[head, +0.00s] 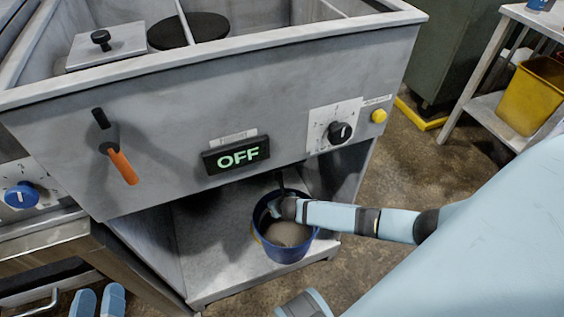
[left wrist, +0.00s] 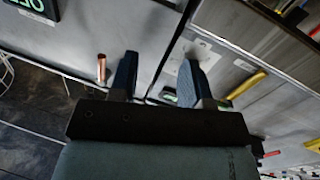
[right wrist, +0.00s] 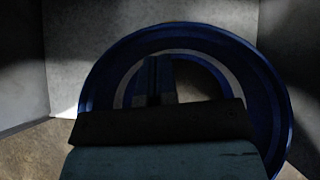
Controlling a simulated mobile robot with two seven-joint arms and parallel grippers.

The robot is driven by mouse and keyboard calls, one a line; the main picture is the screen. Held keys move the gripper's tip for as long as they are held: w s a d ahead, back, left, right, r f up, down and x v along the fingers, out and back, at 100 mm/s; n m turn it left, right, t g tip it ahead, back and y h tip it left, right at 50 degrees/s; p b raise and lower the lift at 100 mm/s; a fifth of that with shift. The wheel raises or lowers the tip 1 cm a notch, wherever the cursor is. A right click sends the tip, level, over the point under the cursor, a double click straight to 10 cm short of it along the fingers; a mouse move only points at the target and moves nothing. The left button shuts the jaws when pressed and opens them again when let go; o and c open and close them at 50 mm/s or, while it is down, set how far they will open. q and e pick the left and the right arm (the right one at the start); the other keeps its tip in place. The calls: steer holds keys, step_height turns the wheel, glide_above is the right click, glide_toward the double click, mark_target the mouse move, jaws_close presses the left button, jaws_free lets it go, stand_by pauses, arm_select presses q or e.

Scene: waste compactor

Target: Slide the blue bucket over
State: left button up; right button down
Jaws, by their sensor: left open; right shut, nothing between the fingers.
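The blue bucket (head: 287,252) stands upright on the metal shelf under the compactor, with greyish-brown contents visible inside. It fills much of the right wrist view as a round blue rim (right wrist: 272,100). My right arm reaches in from the right, and my right gripper (head: 277,207) is at the bucket's opening, over its rim in the head view. In the right wrist view its shut fingers (right wrist: 155,75) show against the bucket's inside; contact with the wall cannot be told. My left gripper (head: 98,301) is open and empty at the lower left; its fingers also show in the left wrist view (left wrist: 158,78).
The compactor front (head: 240,100) overhangs the shelf (head: 215,268), with an orange-handled lever (head: 122,166), an OFF display (head: 237,156) and a black knob (head: 340,132). A yellow bucket (head: 530,98) sits on a rack at right. Bare shelf lies left of the blue bucket.

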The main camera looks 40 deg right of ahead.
arm_select(q)
steer(key=shift+d+r, duration=0.15)
steer(key=shift+r, duration=0.45)
arm_select(e)
steer(key=shift+w, duration=0.8)
arm_select(q)
steer(key=shift+d+r+t+h+b, duration=0.25)
steer(key=shift+r+t+h+b, duration=0.15)
steer(key=shift+r, duration=0.1)
arm_select(e)
steer(key=w+d, duration=0.1)
steer(key=w, duration=0.8)
steer(key=shift+w, duration=0.3)
arm_select(q)
steer(key=shift+a, duration=0.1)
arm_select(e)
steer(key=shift+s, duration=0.1)
